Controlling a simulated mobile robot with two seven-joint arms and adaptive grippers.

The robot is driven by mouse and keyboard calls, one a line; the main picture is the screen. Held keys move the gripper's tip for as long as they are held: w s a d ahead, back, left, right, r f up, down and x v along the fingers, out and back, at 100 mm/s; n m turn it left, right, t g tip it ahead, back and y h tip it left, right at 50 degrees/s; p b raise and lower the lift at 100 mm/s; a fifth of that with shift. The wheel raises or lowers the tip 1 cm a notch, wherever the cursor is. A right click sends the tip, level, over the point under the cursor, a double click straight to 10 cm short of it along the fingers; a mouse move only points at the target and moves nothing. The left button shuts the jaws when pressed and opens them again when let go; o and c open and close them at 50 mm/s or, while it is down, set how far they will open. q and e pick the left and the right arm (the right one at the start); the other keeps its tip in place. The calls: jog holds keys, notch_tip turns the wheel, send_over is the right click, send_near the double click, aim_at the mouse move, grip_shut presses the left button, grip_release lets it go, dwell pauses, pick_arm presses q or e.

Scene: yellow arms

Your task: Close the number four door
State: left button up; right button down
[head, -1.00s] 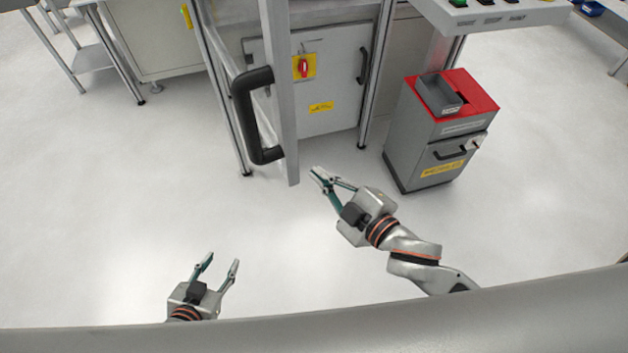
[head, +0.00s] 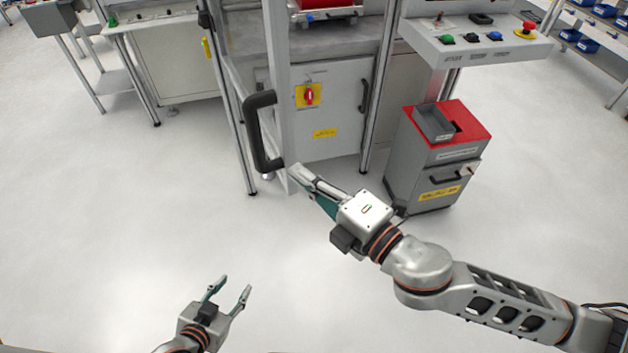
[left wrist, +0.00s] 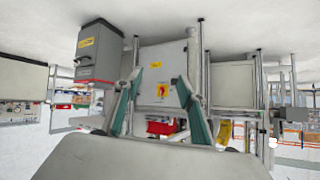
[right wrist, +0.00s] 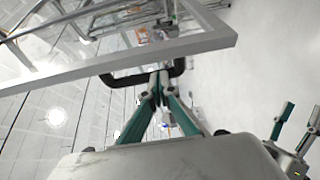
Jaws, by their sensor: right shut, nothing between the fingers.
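An open glazed door with a silver frame (head: 277,70) stands edge-on at the machine in the head view, with a black bow handle (head: 262,130) on its left side. No number is readable on it. My right gripper (head: 297,174) is shut and empty at the door's lower end, right of the handle. In the right wrist view the closed fingertips (right wrist: 160,82) overlap the black handle (right wrist: 122,80) below the door frame (right wrist: 150,52); contact cannot be told. My left gripper (head: 232,285) is open and empty, low over the floor; its spread fingers also show in the left wrist view (left wrist: 160,80).
A grey bin cabinet with a red top (head: 463,122) stands right of the door. A control panel with buttons (head: 480,42) juts out above it. A grey cabinet with a red switch (head: 335,110) is behind the door. The floor (head: 110,230) at left is clear.

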aim_at(285, 163)
pick_arm(q)
jog(key=shift+s+a+f, duration=0.15)
jog(key=shift+s+f, duration=0.05)
jog(key=shift+s, duration=0.2)
pick_arm(e)
jog(key=shift+x, duration=2.5)
pick_arm(q)
jog(key=shift+a, duration=0.1)
